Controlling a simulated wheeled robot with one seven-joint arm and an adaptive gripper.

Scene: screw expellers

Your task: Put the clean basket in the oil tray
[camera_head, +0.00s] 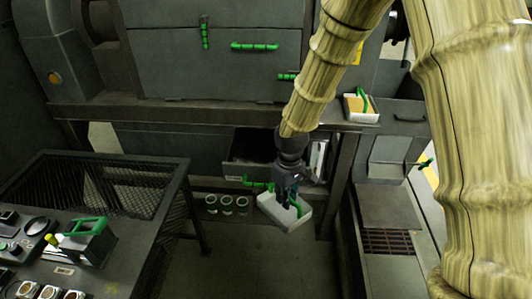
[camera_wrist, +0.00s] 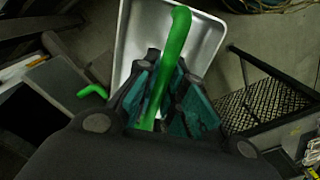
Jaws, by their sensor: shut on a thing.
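The clean basket (camera_head: 272,213) is a white, shallow, empty-looking tray with a green handle (camera_wrist: 178,50). My gripper (camera_head: 290,197) is shut on this handle, and the basket hangs below it, tilted, above the floor. In the wrist view the dark fingers of my gripper (camera_wrist: 172,112) close around the handle, with the white basket (camera_wrist: 208,38) behind them. An open dark drawer (camera_head: 238,169) with a green handle sits under the machine bench, just behind and left of my gripper; it may be the oil tray. My gripper and arm hide its right part.
A second white basket (camera_head: 351,115) with a green handle and yellowish contents stands on the bench ledge at right. Several pale round items (camera_head: 227,204) lie on the floor left of the held basket. A control console (camera_head: 75,250) and mesh-topped stand (camera_head: 118,185) fill the left.

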